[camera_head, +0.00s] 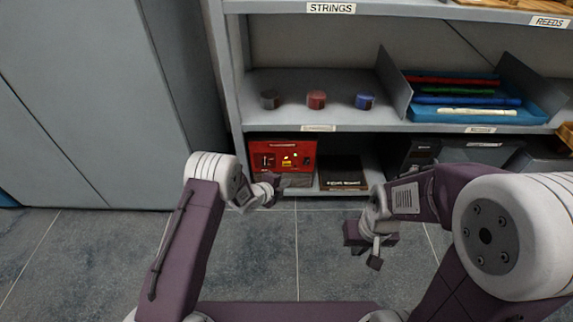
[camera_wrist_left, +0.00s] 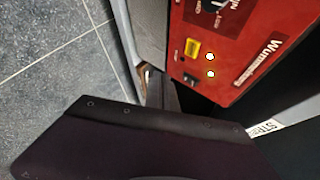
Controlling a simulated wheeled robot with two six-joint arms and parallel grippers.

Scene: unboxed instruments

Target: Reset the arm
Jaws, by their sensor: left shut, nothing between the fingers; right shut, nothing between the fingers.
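My left gripper (camera_head: 271,188) is shut and empty, in front of the red box on the bottom shelf. In the left wrist view, the dark body of my left gripper (camera_wrist_left: 140,140) fills the lower part and its fingertips are hard to make out. My right gripper (camera_head: 374,254) is shut and empty, over the floor in front of the shelf. Both arms reach forward from the lower part of the head view.
A shelf unit (camera_head: 290,128) stands ahead. Its middle shelf holds small grey (camera_head: 270,100), red (camera_head: 316,99) and blue (camera_head: 365,101) round items and a blue tray (camera_head: 540,95). The red box (camera_head: 300,153) and a dark box (camera_head: 342,172) sit below. Floor (camera_head: 90,250) at left is clear.

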